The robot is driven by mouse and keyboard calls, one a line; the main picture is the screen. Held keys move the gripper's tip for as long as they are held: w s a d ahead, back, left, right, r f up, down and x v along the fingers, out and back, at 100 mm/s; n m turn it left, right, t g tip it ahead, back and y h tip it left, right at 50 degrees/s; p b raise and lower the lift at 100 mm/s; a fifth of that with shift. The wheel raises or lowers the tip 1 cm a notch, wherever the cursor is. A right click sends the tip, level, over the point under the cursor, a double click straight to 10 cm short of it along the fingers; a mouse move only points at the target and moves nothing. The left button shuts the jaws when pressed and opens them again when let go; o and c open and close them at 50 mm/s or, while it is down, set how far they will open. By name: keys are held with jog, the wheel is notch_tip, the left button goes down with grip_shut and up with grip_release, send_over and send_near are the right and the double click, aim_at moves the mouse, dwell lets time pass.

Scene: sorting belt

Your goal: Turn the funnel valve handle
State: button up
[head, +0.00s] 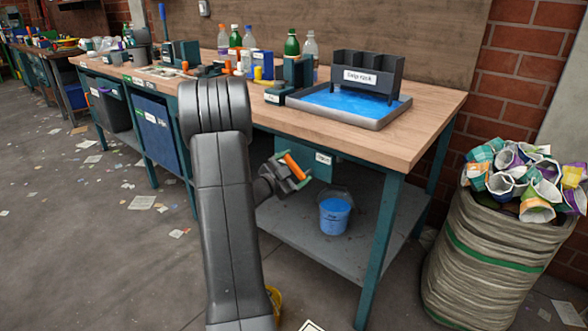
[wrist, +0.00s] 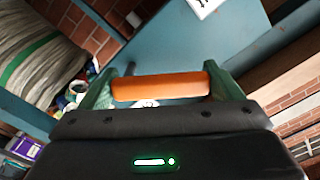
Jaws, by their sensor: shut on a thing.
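An orange bar-shaped handle (head: 295,165) sits between the green fingertips of my gripper (head: 292,172), below the front edge of the workbench. In the wrist view the handle (wrist: 160,86) spans crosswise between the two green fingers of my gripper (wrist: 163,88), which are shut on its ends. A teal housing (head: 335,167) with a white label hangs under the bench, just right of the handle. How the handle joins the valve is hidden. A blue bucket (head: 335,217) stands on the lower shelf below the housing.
The wooden workbench (head: 440,108) carries a blue-bottomed tray (head: 375,120) with a dark labelled rack (head: 366,75) and several bottles. A teal bench leg (head: 380,250) stands right of the bucket. A full waste bin (head: 480,255) is at the right. Paper scraps litter the floor.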

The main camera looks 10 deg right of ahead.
jog(key=n+p, duration=0.2)
jog(key=p, duration=0.1)
jog(key=shift+w+a+f+n, duration=0.1)
jog(key=shift+f+n, duration=0.1)
jog(key=shift+n, duration=0.2)
jog(key=shift+w+f+n+p, duration=0.1)
jog(key=shift+f+n+p, duration=0.35)
jog(key=shift+n+p, duration=0.6)
jog(key=shift+f+n+p, duration=0.45)
jog(key=shift+n+p, duration=0.2)
jog(key=shift+n, duration=0.7)
jog(key=o, duration=1.2)
jog(key=shift+a, duration=0.15)
jog(key=p+v, duration=0.1)
jog(key=v, duration=1.2)
jog(key=shift+s+a+p, duration=0.2)
jog(key=shift+s+p, duration=0.1)
jog(key=shift+p, duration=0.05)
jog(key=shift+f, duration=0.1)
